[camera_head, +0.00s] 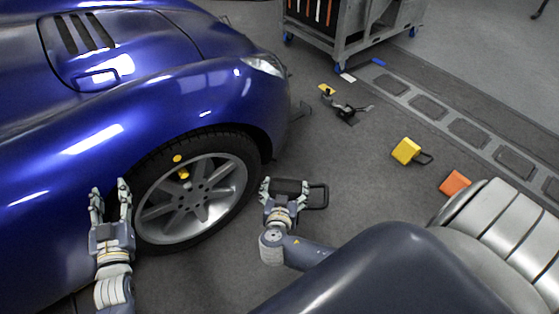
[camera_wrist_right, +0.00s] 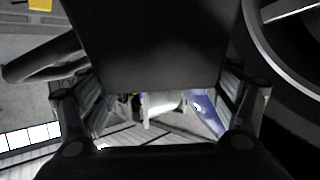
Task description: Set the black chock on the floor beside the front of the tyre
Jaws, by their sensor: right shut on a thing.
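The black chock (camera_head: 291,185) is held in my right gripper (camera_head: 285,190), to the right of the tyre and apart from it in the head view. Its loop handle (camera_head: 319,197) sticks out to the right. In the right wrist view the chock (camera_wrist_right: 150,45) fills the upper middle between the two fingers. I cannot tell how high it is above the floor. The front tyre (camera_head: 255,180) stands on the floor under the blue car, with a silver spoked wheel (camera_head: 195,195). My left gripper (camera_head: 110,192) is open and empty by the car's side, left of the wheel.
A yellow block with a handle (camera_head: 406,151) and an orange block (camera_head: 455,183) lie on the floor at right. A dark tool-like object (camera_head: 347,108) lies ahead of the car. A grey cart (camera_head: 350,45) stands at the back. Floor between tyre and yellow block is mostly clear.

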